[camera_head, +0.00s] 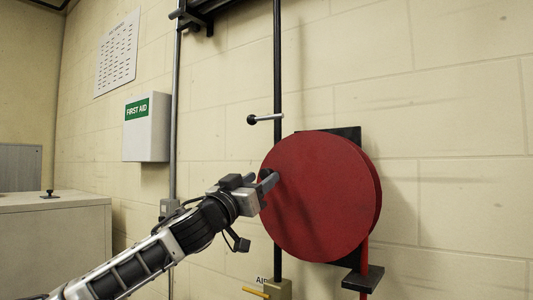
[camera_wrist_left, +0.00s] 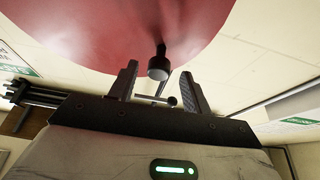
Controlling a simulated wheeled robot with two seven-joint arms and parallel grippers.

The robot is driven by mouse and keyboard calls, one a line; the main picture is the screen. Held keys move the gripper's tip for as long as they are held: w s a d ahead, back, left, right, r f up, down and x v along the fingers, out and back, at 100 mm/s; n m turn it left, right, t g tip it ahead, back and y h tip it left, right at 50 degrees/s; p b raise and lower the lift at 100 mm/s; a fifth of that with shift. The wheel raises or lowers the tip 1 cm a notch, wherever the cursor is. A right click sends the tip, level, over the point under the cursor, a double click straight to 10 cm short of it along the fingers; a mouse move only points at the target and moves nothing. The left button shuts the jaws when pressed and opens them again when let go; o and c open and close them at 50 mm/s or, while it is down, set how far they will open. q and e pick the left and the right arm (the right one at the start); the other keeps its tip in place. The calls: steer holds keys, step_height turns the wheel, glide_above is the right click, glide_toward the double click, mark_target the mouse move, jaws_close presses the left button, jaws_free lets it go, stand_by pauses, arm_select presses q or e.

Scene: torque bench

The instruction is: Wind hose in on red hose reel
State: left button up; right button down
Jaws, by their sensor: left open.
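The red hose reel (camera_head: 325,200) is a large round disc on the wall, right of centre in the head view. Its red face (camera_wrist_left: 120,30) fills the top of the left wrist view. A dark crank knob (camera_wrist_left: 158,68) stands out from that face. My left gripper (camera_head: 268,183) is at the left part of the disc. In the wrist view its two fingers (camera_wrist_left: 160,88) are apart, with the knob between and just beyond their tips. I cannot tell whether they touch it. In the head view the gripper hides the knob. A red hose (camera_head: 364,255) hangs below the reel.
A black pipe (camera_head: 277,70) runs down the wall behind the reel, with a ball-ended lever (camera_head: 265,118). A black bracket (camera_head: 363,278) sits at the hose. A yellow-handled valve (camera_head: 278,290) is below. A first aid box (camera_head: 146,128) and a cabinet (camera_head: 55,235) stand left.

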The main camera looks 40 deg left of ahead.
mark_target(264, 177)
arm_select(q)
steer(key=shift+r+p+x, duration=0.25)
steer(key=shift+p+x, duration=0.5)
steer(key=shift+x, duration=0.45)
steer(key=shift+w+f, duration=0.1)
steer(key=shift+w, duration=0.35)
